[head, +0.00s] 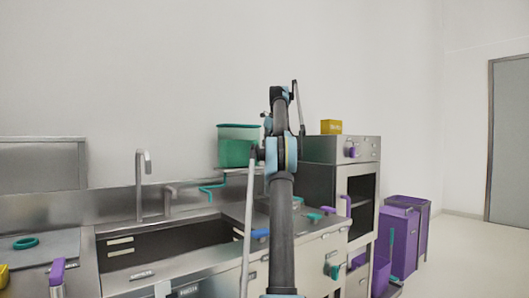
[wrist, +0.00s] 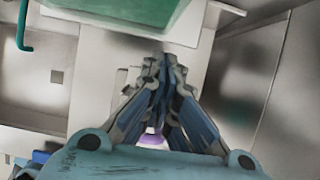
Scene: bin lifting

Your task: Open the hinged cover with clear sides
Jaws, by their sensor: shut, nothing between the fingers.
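A green box-like container with see-through sides (head: 238,150) stands against the wall behind the counter, left of my arm in the head view. It is the likeliest match for the cover with clear sides; its hinge cannot be made out. Its top edge looks level. In the wrist view, part of a green see-through panel with a pale rim (wrist: 150,10) shows at the top edge. My gripper (wrist: 164,66) is shut and empty, just below that rim in the picture. I cannot tell whether it touches. In the head view my arm hides most of the gripper.
A steel sink (head: 170,245) with a tap (head: 141,180) lies at left. A teal bent handle (head: 212,187) sits below the green container. A steel oven cabinet (head: 345,165) with a yellow box (head: 331,127) stands at right. Purple bins (head: 400,235) stand beyond; open floor lies far right.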

